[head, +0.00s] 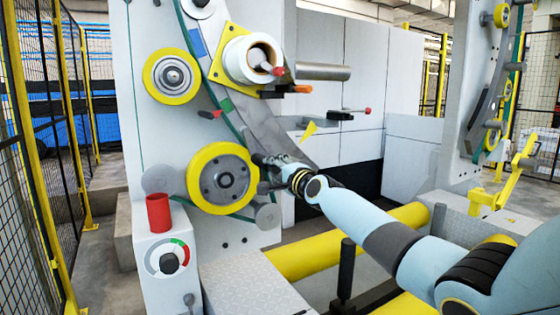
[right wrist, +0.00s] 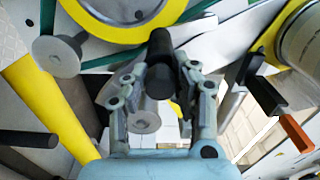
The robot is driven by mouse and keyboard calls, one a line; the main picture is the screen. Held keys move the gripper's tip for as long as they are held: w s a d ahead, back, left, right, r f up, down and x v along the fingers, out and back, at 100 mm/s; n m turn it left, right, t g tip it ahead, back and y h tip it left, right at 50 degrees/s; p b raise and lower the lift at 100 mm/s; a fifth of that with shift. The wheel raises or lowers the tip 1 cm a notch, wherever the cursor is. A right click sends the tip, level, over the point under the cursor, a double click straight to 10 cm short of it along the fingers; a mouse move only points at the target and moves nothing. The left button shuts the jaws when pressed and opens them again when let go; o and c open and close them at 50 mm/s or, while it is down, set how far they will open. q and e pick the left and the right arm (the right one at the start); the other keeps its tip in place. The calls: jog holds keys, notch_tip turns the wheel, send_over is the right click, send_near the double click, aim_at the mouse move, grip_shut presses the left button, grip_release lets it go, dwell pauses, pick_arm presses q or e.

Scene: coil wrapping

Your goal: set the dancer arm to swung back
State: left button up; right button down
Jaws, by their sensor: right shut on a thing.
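My right gripper (head: 264,166) is at the machine's pale panel, just right of the lower yellow-rimmed wheel (head: 222,178). In the right wrist view the right gripper (right wrist: 160,82) is shut on a black handle (right wrist: 160,45), with a finger on each side of it. The handle appears to belong to the dancer arm; the arm behind it is mostly hidden, so its angle cannot be read. A grey roller end (right wrist: 145,118) shows between the fingers. My left gripper is not in view.
An upper yellow-rimmed wheel (head: 171,76) and a white roll (head: 250,58) are on the panel. An orange-tipped lever (head: 297,89) and a red-tipped lever (head: 350,112) stick out at right. A red cylinder (head: 159,212) stands on the dial box (head: 168,280). Mesh fencing (head: 35,150) is at far left.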

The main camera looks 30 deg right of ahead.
jog(key=shift+a+m+p, duration=0.3)
jog(key=shift+a+m, duration=0.3)
jog(key=shift+m, duration=0.2)
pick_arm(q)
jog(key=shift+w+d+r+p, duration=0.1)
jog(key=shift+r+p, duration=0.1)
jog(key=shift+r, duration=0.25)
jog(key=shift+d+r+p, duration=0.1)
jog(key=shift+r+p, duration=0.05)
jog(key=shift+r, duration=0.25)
pick_arm(e)
jog(key=shift+a+f+m, duration=0.15)
jog(key=shift+a+m, duration=0.45)
jog(key=shift+m, duration=0.2)
jog(key=c, duration=1)
grip_release()
jog(key=shift+w, duration=0.15)
jog(key=shift+c, duration=0.2)
jog(key=shift+a, duration=0.15)
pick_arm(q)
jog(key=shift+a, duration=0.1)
